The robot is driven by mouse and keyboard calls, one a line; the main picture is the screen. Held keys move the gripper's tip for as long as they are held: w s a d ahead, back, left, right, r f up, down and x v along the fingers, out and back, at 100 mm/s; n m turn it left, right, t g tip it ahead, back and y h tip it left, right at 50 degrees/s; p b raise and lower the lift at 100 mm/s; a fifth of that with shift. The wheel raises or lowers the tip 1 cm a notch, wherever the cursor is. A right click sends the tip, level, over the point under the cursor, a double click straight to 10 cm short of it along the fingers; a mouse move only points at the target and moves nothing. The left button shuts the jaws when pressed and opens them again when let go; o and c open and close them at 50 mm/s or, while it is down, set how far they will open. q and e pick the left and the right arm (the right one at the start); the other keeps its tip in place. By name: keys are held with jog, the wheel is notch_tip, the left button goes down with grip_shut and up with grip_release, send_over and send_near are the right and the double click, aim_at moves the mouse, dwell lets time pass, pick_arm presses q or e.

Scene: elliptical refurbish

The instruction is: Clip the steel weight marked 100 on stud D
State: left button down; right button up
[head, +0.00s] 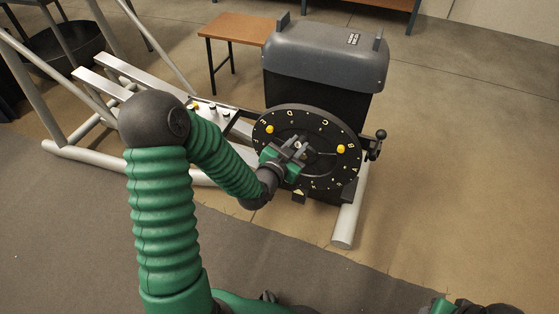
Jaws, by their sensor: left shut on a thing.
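The dark round disc (318,178) with pale letters around its rim faces me on the machine. The letter D shows near its upper left rim, between E and C. Yellow pieces sit on the disc near E (270,129) and near B (340,149). My left gripper (297,148) is in front of the disc, left of its middle, shut on a small grey piece that looks like the steel weight. The jaws hide most of it, and I cannot read its marking or tell whether it touches the disc. My right gripper is out of view.
The grey-topped housing (325,60) rises behind the disc. A knobbed lever (375,143) sticks out at its right. A small tray (232,120) with several small pieces lies on the frame at left. A wooden table (240,27) stands behind. The floor at right is clear.

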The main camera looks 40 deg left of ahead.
aim_at(292, 122)
pick_arm(q)
jog(key=s+a+n+t+y+b, duration=0.1)
jog(key=s+a+t+y+b, duration=0.1)
jog(key=s+a+b, duration=0.15)
jog(key=shift+n+y, duration=0.3)
jog(key=shift+y, duration=0.1)
jog(key=shift+x, duration=3.1)
jog(key=shift+a, duration=0.2)
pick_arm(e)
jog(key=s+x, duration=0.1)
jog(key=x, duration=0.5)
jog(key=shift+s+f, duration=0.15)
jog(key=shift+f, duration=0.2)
pick_arm(q)
jog(key=shift+r, duration=0.1)
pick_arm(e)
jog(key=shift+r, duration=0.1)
pick_arm(q)
jog(key=shift+w+a, duration=0.1)
jog(key=shift+w, duration=0.4)
jog(key=c, duration=1.1)
grip_release()
jog(key=shift+c, duration=0.2)
